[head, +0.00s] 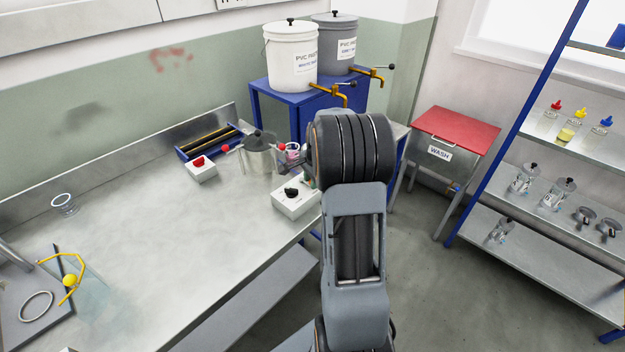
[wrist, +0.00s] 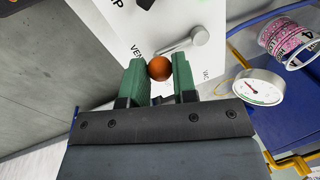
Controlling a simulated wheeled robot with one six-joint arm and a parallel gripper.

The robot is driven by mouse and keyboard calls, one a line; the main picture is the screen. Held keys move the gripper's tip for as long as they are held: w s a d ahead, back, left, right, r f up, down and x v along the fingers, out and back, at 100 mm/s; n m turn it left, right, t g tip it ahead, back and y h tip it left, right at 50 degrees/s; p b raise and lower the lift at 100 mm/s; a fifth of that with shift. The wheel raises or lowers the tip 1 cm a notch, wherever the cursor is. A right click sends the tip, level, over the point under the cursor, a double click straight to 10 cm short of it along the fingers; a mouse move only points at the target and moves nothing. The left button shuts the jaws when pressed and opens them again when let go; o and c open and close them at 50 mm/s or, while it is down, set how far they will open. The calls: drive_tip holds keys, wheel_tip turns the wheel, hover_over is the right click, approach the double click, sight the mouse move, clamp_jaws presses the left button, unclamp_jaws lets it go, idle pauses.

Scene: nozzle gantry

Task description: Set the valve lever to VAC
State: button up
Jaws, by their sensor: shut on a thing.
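In the wrist view, the valve panel (wrist: 150,25) is white, with a VENT label at the left and a VAC label at the right. The silver valve lever (wrist: 182,43) runs from its round pivot toward the VENT side. Its orange-brown ball knob (wrist: 159,68) sits between the green fingers of my gripper (wrist: 160,74), which is shut on it. In the head view, a white box (head: 296,203) with a black knob stands at the bench's right edge. My arm hides most of my gripper and the lever there.
A round gauge (wrist: 252,88) and a pink-patterned cup (wrist: 287,40) are right of the panel in the wrist view. A metal pot (head: 259,155) stands behind the box, near a small box with a red button (head: 200,165). The middle of the bench (head: 190,235) is clear.

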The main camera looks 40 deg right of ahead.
drive_tip(key=shift+d, duration=0.1)
drive_tip(key=n, duration=0.1)
drive_tip(key=d+n, duration=0.1)
drive_tip(key=n, duration=0.1)
drive_tip(key=shift+w+d+y, duration=0.15)
drive_tip(key=shift+w+y, duration=0.05)
drive_tip(key=shift+y, duration=0.1)
drive_tip(key=n, duration=0.1)
drive_tip(key=d+n, duration=0.1)
drive_tip(key=n, duration=0.1)
drive_tip(key=shift+w, duration=0.35)
drive_tip(key=n, duration=0.2)
drive_tip(key=w+d+n, duration=0.1)
drive_tip(key=w+n+g+y, duration=0.1)
drive_tip(key=n, duration=0.1)
drive_tip(key=shift+d+n+p, duration=0.2)
drive_tip(key=shift+n+p, duration=0.1)
drive_tip(key=shift+p, duration=0.05)
drive_tip(key=n, duration=0.1)
drive_tip(key=w+n+p, duration=0.1)
drive_tip(key=n, duration=0.1)
drive_tip(key=shift+w+d+g+y, duration=0.15)
drive_tip(key=shift+w+g+y, duration=0.05)
drive_tip(key=shift+g+y, duration=0.1)
drive_tip(key=shift+w+n+g+p, duration=0.15)
drive_tip(key=shift+w+n, duration=0.2)
drive_tip(key=shift+n, duration=0.5)
drive_tip(key=shift+w+n+g+p, duration=0.15)
drive_tip(key=shift+w+n, duration=0.15)
drive_tip(key=shift+n, duration=0.55)
